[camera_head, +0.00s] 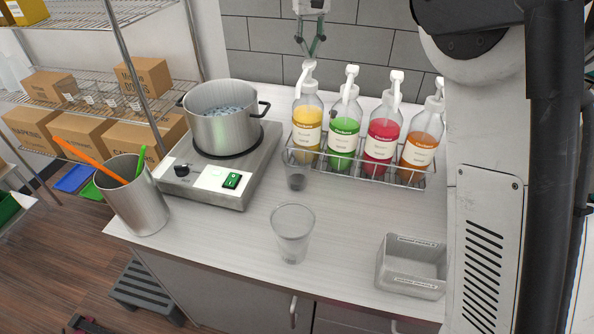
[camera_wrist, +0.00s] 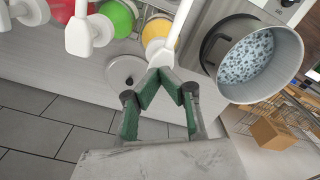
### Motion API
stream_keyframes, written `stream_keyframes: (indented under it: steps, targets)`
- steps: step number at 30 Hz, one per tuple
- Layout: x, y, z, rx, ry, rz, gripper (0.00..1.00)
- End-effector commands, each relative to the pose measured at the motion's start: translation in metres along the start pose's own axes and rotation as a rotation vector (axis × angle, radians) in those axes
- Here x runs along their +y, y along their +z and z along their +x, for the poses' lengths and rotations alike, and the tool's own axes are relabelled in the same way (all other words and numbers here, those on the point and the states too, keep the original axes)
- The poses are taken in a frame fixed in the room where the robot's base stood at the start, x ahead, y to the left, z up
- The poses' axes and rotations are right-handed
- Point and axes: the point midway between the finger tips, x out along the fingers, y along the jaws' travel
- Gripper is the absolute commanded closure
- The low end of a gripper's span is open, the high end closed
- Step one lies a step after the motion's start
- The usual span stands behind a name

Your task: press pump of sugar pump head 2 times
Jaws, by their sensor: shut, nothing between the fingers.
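Several pump bottles stand in a wire rack (camera_head: 345,172): yellow (camera_head: 306,122), green (camera_head: 344,131), red (camera_head: 382,137) and orange (camera_head: 420,145). Each has a white pump head. I cannot read their labels, so I cannot tell which holds sugar. My gripper (camera_head: 310,56) is shut and empty, pointing down at the yellow bottle's pump head (camera_head: 308,68). In the wrist view, my green fingertips (camera_wrist: 164,75) meet by that white pump head (camera_wrist: 176,38), with the yellow bottle (camera_wrist: 157,30) beyond it. I cannot tell whether they touch it.
A steel pot (camera_head: 222,126) stands on a hot plate (camera_head: 232,170) left of the rack. A clear cup (camera_head: 292,235), a smaller dark cup (camera_head: 296,176), a steel utensil holder (camera_head: 136,200) and a metal bin (camera_head: 410,268) stand on the counter. The front middle is clear around the cup.

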Motion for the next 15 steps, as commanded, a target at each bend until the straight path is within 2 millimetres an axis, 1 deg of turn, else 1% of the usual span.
stream_keyframes:
  steps: [15]
  targets:
    - [0.000,0.000,0.018,0.000,0.000,0.000,1.00]
